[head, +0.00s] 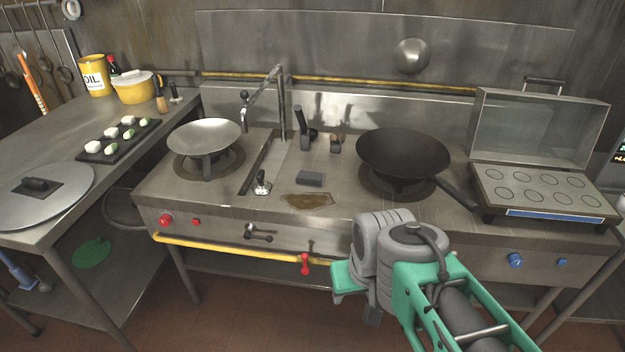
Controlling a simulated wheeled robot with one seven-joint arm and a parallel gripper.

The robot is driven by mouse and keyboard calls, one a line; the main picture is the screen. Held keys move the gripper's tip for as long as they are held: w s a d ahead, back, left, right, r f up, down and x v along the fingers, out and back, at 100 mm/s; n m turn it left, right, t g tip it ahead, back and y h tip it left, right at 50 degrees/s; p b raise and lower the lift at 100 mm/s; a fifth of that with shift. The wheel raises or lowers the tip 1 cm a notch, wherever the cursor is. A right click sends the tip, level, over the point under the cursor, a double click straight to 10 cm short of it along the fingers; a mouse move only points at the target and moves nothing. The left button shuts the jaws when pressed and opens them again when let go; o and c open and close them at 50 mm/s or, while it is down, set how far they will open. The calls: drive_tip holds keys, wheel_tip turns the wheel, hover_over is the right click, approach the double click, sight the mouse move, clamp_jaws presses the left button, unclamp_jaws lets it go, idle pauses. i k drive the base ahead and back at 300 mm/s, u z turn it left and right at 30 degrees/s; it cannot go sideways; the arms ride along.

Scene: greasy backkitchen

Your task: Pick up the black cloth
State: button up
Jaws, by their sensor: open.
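A small dark grey, flat rectangular piece (311,179) lies on the steel range top, just behind a brown greasy stain. It is the nearest match to the black cloth, but at this size I cannot tell whether it is fabric. My gripper (371,315) hangs low in front of the range's front edge, right of the red valve handle. It is open, mostly hidden by my own wrist, and well apart from the dark piece. I see nothing held in it.
A black wok (402,155) with its handle toward the front right stands right of the piece. A pale wok (205,136) stands left. A faucet (281,105) rises behind. A yellow pipe (230,250) and red valve (305,264) run along the front. An open-lidded griddle (540,190) is right.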

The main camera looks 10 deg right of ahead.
sight(303, 177)
drive_tip(key=u, duration=3.95)
drive_tip(key=k, duration=1.85)
drive_tip(key=z, duration=1.3)
drive_tip(key=i, duration=1)
drive_tip(key=u, duration=0.05)
